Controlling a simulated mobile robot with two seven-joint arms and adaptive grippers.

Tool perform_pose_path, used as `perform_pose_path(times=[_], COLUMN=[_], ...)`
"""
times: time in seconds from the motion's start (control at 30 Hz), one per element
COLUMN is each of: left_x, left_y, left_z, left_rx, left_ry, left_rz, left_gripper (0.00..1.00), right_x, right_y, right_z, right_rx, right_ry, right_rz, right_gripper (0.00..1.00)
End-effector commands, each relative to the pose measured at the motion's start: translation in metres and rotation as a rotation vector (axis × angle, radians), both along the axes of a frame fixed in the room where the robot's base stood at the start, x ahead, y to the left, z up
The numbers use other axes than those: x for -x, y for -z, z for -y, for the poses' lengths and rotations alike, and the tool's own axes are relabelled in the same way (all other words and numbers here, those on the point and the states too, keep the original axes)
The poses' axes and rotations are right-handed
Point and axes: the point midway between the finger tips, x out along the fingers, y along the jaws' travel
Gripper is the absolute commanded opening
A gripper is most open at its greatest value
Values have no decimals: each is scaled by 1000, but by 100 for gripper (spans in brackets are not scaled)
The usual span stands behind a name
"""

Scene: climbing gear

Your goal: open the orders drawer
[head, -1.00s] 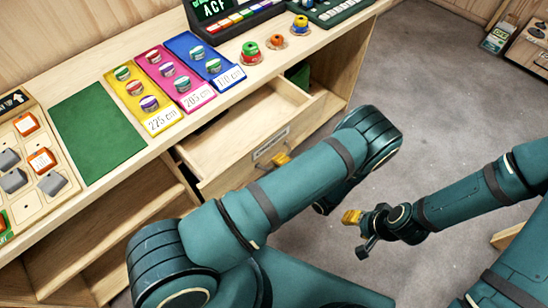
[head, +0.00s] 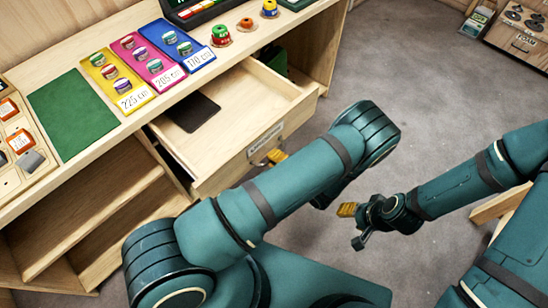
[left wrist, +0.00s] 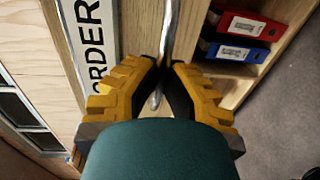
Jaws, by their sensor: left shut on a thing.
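The orders drawer (head: 215,160) is pulled well out of the wooden counter. Its white label (left wrist: 97,40) shows "ORDER" in the left wrist view. My left gripper (head: 277,157) is at the drawer's front, mostly behind my arm in the head view. In the left wrist view its yellow fingers (left wrist: 163,95) are shut on the metal bar handle (left wrist: 168,40). A flat dark thing (head: 195,112) lies inside the drawer. My right gripper (head: 349,211) hangs over the floor, away from the drawer; its finger gap is not clear.
The counter top (head: 135,118) carries a green mat (head: 72,115) and yellow, pink and blue cards with small coloured items. Open shelves (head: 85,225) lie below. Grey floor (head: 410,80) is clear to the right.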

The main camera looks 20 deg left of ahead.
Motion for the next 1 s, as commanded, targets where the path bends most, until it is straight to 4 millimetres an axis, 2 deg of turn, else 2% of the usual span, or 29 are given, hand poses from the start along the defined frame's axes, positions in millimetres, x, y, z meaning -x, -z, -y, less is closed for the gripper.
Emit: perform_pose_path(times=[0.47, 0.5, 0.57, 0.6, 0.87, 1.0], left_x=[0, 0, 0, 0, 0, -1], left_y=[0, 0, 0, 0, 0, -9], left_z=[0, 0, 0, 0, 0, 0], left_rx=[0, 0, 0, 0, 0, 0], left_ry=[0, 0, 0, 0, 0, 1], left_rz=[0, 0, 0, 0, 0, 1], left_gripper=[0, 16, 37, 40, 40, 40], right_x=[0, 0, 0, 0, 0, 0], right_y=[0, 0, 0, 0, 0, 0], right_z=[0, 0, 0, 0, 0, 0], right_rx=[0, 0, 0, 0, 0, 0], right_ry=[0, 0, 0, 0, 0, 0], right_rz=[0, 0, 0, 0, 0, 0], right_gripper=[47, 47, 47, 47, 47, 47])
